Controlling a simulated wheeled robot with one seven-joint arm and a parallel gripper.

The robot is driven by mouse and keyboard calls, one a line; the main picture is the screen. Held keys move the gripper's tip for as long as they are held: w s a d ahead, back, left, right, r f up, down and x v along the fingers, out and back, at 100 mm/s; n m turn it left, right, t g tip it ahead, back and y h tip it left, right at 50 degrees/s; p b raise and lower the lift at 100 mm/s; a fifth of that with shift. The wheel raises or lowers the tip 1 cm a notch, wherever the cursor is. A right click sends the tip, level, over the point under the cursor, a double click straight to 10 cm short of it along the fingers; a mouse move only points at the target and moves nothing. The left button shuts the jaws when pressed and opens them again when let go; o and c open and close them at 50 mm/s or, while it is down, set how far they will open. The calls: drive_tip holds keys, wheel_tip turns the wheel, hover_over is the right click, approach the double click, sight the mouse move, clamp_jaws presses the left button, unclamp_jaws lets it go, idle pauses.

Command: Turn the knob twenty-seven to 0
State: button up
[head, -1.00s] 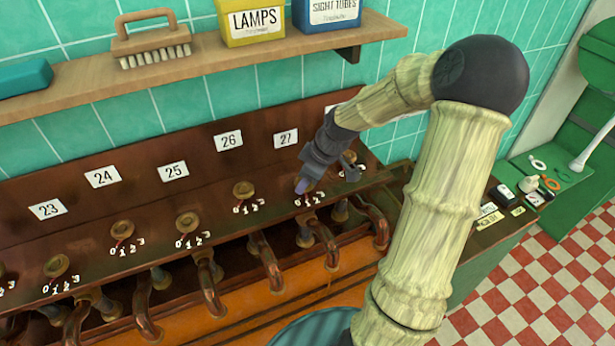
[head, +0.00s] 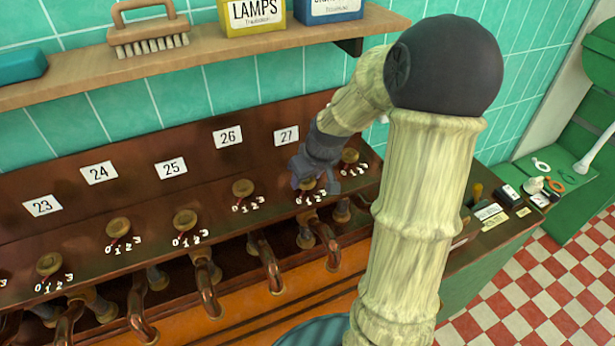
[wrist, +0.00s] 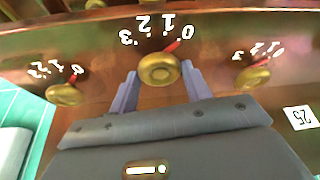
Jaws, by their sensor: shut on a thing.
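Knob twenty-seven (wrist: 158,69) is a round brass knob with a red pointer, on the brown panel below the white plate 27 (head: 286,135). In the wrist view, upside down, its marks 0, 1, 2, 3 show above it, and its pointer is towards the 0. My gripper (wrist: 157,82) has one lilac finger on each side of the knob and is shut on it. In the head view my gripper (head: 314,186) covers most of this knob.
Similar brass knobs stand close on both sides, at the left (head: 243,188) and right (head: 350,157) in the head view. Copper pipes (head: 268,268) run below the panel. A wooden shelf (head: 220,55) with a brush (head: 148,40) and tins hangs above.

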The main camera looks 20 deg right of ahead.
drive_tip(key=o, duration=1)
drive_tip(key=shift+r, duration=0.1)
drive_tip(key=v, duration=1.7)
drive_tip(key=shift+r, duration=0.2)
